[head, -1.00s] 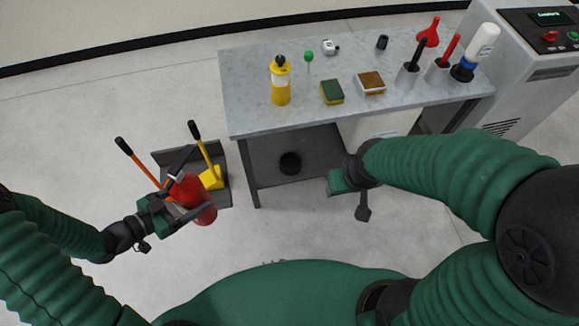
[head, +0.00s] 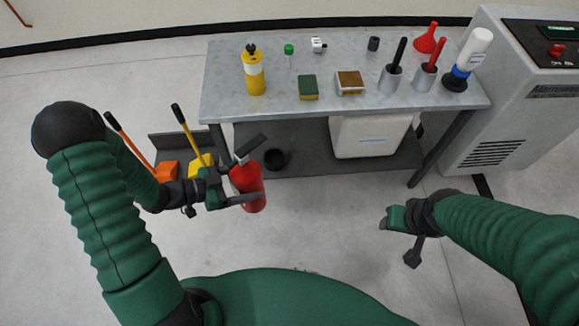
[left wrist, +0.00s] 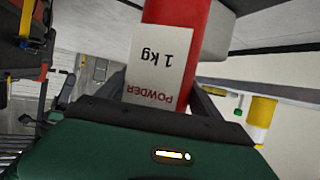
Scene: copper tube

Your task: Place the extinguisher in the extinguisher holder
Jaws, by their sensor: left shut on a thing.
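The red extinguisher (head: 252,190) is in my left gripper (head: 236,193), in front of the table's left end and above the floor. It looks nearly upright, with a dark top part. In the left wrist view the red extinguisher (left wrist: 178,45) has a white label reading "POWDER 1 kg", upside down in the picture, and sits between the dark fingers. My right gripper (head: 392,220) hangs over bare floor in front of the table; its fingers are not clear. I cannot identify an extinguisher holder with certainty.
A dark floor stand (head: 160,142) with orange-handled and yellow-handled tools is behind my left gripper. The grey table (head: 225,90) bears a yellow bottle (head: 253,75), sponges and several tools. A white container (head: 365,138) is on its lower shelf. A grey machine (head: 520,100) stands right. Floor between my grippers is free.

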